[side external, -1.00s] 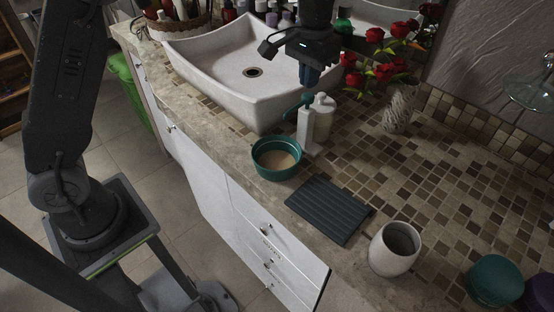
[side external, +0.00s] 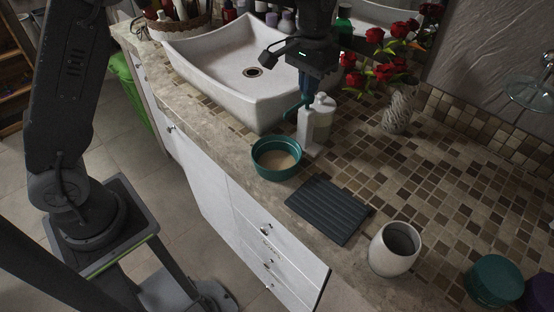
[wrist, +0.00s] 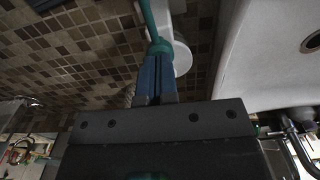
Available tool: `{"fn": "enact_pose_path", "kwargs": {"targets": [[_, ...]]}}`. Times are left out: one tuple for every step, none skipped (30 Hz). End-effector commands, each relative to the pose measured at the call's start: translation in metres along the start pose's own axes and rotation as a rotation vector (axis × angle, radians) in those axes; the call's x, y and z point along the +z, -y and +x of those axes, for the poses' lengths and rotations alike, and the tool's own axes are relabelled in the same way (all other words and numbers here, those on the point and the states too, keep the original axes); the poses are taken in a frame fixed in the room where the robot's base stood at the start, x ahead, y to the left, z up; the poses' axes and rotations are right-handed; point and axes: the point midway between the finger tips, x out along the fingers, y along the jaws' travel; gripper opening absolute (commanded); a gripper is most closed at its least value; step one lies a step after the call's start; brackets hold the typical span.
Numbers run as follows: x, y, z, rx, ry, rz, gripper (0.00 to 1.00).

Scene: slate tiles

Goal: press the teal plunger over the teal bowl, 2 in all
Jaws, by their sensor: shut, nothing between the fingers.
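The teal plunger (side external: 296,107) tops a white dispenser bottle (side external: 306,132), its spout pointing toward the teal bowl (side external: 262,166). The bowl stands in front of the dispenser and holds a beige content. My gripper (side external: 307,93) is shut and points down right over the plunger head, its fingertips at or touching it. In the wrist view the blue fingers (wrist: 155,68) meet the teal plunger (wrist: 158,46), and the white bottle shows behind it. I cannot tell how far the plunger is pushed down.
The white basin (side external: 225,62) is at left, a vase of red roses (side external: 398,112) at right. A dark ribbed mat (side external: 330,210), a beige cup (side external: 396,248) and a teal jar (side external: 494,280) are nearer the front.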

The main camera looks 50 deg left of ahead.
Motion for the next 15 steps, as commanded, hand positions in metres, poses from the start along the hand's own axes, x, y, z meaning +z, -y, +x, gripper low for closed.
{"fn": "enact_pose_path", "kwargs": {"targets": [[0.000, 0.000, 0.002, 0.000, 0.001, 0.000, 0.00], [0.000, 0.000, 0.003, 0.000, 0.002, 0.000, 0.00], [0.000, 0.000, 0.005, 0.000, 0.002, 0.000, 0.00], [0.000, 0.000, 0.006, 0.000, 0.002, 0.000, 0.00], [0.000, 0.000, 0.007, 0.000, 0.002, 0.000, 0.00], [0.000, 0.000, 0.008, 0.000, 0.002, 0.000, 0.00], [0.000, 0.000, 0.009, 0.000, 0.002, 0.000, 0.00], [0.000, 0.000, 0.010, 0.000, 0.002, 0.000, 0.00], [0.000, 0.000, 0.011, 0.000, 0.001, 0.000, 0.00], [0.000, 0.000, 0.012, 0.000, 0.001, 0.000, 0.00], [0.000, 0.000, 0.013, 0.000, 0.001, 0.000, 0.00], [0.000, 0.000, 0.015, 0.000, 0.001, 0.000, 0.00], [0.000, 0.000, 0.016, 0.000, 0.002, 0.000, 0.00], [0.000, 0.000, 0.017, 0.000, 0.002, 0.000, 0.00], [0.000, 0.000, 0.018, -0.001, 0.003, 0.000, 0.00]]}}
